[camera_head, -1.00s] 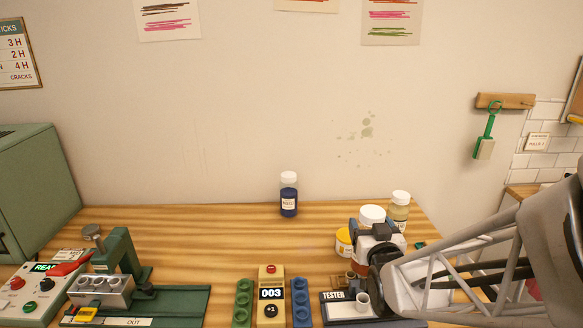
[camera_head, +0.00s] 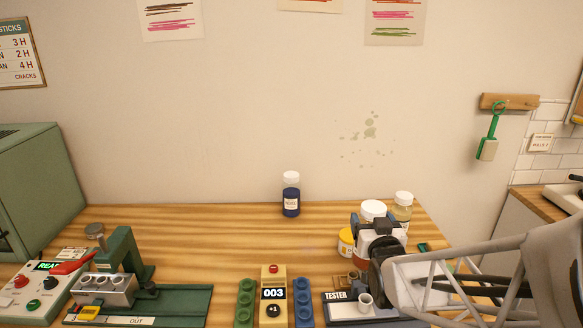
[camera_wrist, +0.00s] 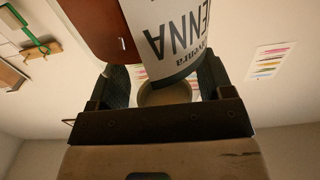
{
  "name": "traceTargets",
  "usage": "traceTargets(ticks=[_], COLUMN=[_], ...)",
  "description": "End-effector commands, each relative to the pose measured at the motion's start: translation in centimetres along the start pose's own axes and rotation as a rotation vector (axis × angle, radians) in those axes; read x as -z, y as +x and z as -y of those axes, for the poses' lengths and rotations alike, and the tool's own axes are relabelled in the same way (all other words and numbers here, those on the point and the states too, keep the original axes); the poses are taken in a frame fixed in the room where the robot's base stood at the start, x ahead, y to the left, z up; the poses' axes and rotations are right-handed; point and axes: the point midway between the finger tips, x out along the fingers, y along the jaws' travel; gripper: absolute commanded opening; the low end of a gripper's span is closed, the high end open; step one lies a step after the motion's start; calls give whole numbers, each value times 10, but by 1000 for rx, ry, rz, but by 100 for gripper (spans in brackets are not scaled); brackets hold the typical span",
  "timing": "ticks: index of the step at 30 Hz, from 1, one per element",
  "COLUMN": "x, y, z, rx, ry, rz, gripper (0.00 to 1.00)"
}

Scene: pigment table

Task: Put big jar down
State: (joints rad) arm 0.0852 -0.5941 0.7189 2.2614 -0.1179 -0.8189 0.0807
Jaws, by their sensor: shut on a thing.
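The big jar, with a white lid (camera_head: 373,208), is held in my gripper (camera_head: 379,228) at the right of the table. Much of its body is hidden behind the gripper in the head view. In the wrist view, the jar's white label (camera_wrist: 175,40) reads "ENNA" upside down, beside a reddish-brown surface. My gripper's fingers (camera_wrist: 165,85) are on either side of the jar. I cannot tell whether its base touches the table (camera_head: 180,230).
A yellow-labelled jar (camera_head: 346,242) and a pale jar with a white lid (camera_head: 403,208) stand close by. A blue jar (camera_head: 291,197) stands at the back. The tester (camera_head: 350,306) is in front. The left-middle tabletop is clear.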

Motion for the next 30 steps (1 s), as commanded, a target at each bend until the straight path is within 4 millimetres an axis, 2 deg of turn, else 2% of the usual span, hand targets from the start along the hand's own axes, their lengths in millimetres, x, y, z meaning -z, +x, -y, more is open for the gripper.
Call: traceTargets(ticks=[15, 30], x=[-1, -1], y=[13, 15], z=[0, 0], rx=[0, -1], ry=[1, 1], rz=[-1, 0], gripper=[11, 11])
